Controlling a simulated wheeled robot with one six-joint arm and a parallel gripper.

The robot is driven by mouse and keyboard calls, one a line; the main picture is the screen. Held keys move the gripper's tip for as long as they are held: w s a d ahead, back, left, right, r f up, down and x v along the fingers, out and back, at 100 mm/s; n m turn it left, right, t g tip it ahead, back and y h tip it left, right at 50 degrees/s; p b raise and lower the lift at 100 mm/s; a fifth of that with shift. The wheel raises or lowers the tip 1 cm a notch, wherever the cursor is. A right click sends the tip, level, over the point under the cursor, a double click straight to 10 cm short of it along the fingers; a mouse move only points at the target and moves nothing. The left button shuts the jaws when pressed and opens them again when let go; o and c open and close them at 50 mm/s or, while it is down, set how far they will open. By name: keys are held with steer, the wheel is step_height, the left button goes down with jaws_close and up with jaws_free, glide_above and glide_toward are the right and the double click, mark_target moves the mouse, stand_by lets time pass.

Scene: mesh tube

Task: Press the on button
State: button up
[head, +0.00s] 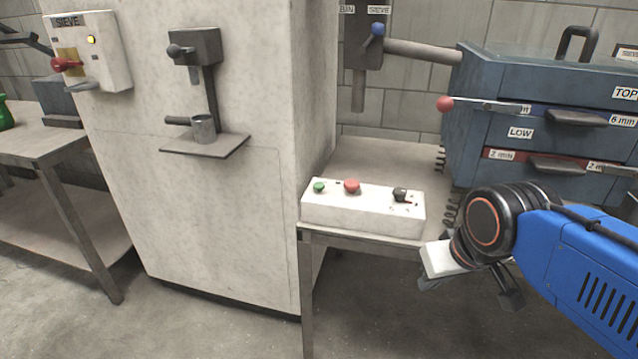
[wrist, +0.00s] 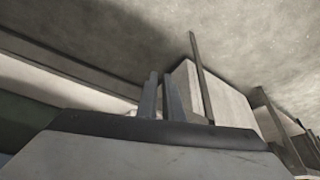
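A white control box (head: 362,211) lies on the metal table beside the tall pale cabinet in the head view. On its top are a green button (head: 319,187) at the left, a red button (head: 352,186) in the middle and a black knob (head: 400,194) at the right. Any lettering on it is too small to read. My gripper (head: 470,290) hangs low, to the right of the box and apart from it. In the wrist view, its two grey fingers (wrist: 161,97) show a narrow gap with nothing seen between them.
The table (head: 384,158) has its front edge just below the box. Blue sieve drawers (head: 540,135) stand at the right, with a red-tipped lever (head: 446,104). The pale cabinet (head: 215,200) is at the left. A SIEVE panel (head: 100,62) has a lit yellow lamp and red handle.

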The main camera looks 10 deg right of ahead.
steer(key=shift+m+g, duration=0.5)
steer(key=shift+g, duration=0.1)
steer(key=w+r, duration=0.2)
steer(key=w+a+r, duration=0.1)
steer(key=w+r, duration=0.1)
steer(key=r, duration=0.1)
steer(key=w+a+r, duration=0.1)
steer(key=w+r, duration=0.2)
steer(key=shift+a, duration=0.15)
jaws_close()
step_height(320, 180, up, 15)
steer(key=m+g, duration=0.4)
glide_above(319, 185)
steer(key=shift+w+f, duration=0.1)
steer(key=shift+f, duration=0.1)
steer(key=shift+f, duration=0.1)
step_height(319, 185, down, 14)
steer(key=shift+r, duration=0.1)
